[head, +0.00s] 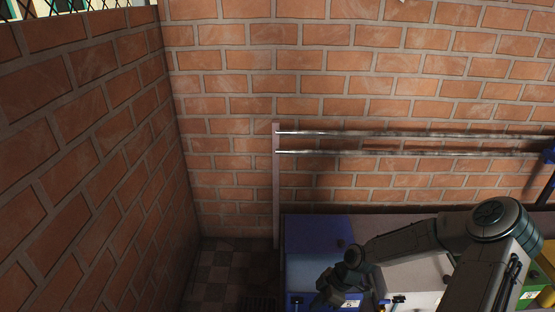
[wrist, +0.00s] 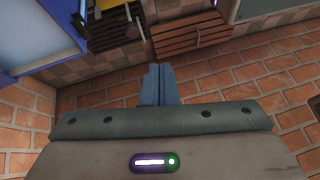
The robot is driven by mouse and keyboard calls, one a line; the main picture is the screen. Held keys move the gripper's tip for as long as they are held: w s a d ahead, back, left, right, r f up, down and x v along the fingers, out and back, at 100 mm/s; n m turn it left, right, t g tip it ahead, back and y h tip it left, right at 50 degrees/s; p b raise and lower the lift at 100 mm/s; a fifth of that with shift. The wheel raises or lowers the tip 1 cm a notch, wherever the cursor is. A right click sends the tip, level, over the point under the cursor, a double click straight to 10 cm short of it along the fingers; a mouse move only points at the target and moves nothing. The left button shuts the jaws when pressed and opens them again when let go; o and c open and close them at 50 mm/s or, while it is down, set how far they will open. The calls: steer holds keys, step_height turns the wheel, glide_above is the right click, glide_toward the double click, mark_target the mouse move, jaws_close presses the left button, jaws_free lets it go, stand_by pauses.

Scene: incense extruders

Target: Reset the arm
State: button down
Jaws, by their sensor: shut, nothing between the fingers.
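My arm (head: 400,245) reaches in from the lower right of the head view, bent at the elbow, over a row of machines. Its wrist end is low in that view, in front of a blue machine (head: 318,240), and the fingers cannot be made out there. In the wrist view my gripper (wrist: 157,70) shows its two blue-grey fingers side by side, shut with nothing between them. Brick lies behind the fingers in the wrist view, and they touch nothing that I can see.
A brick wall (head: 330,50) closes the back and another (head: 80,150) the left. Two horizontal pipes (head: 400,153) run along the back wall. Dark tiled floor (head: 218,265) is clear left of the blue machine. A slatted reddish-brown stack (wrist: 190,35) shows in the wrist view.

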steer(key=s+d+r+m+h+p, duration=0.2)
steer(key=r+m+p, duration=0.15)
steer(key=r, duration=0.75)
steer(key=s+d+r+m+h+p, duration=0.25)
steer(key=r+p, duration=0.25)
steer(key=r, duration=0.6)
steer(key=s+d+r+m+h+p, duration=0.1)
steer(key=d+r+m+h+p, duration=0.2)
steer(key=r, duration=0.7)
steer(key=s+a+r+m+t+p, duration=0.1)
steer(key=s+r+m+p, duration=0.1)
steer(key=r, duration=0.6)
steer(key=s+a+r+m+t+y+p, duration=0.1)
steer(key=s+r+m+t+p, duration=0.1)
steer(key=r+p, duration=0.4)
steer(key=s+a+r+m+t+p, duration=0.1)
steer(key=s+a+r+m+p, duration=0.1)
steer(key=r, duration=0.9)
steer(key=s+m+p, duration=0.1)
steer(key=s+p, duration=0.1)
steer(key=s, duration=0.1)
steer(key=shift+s+r+m, duration=0.3)
steer(key=shift+s+r, duration=0.05)
steer(key=shift+s, duration=0.05)
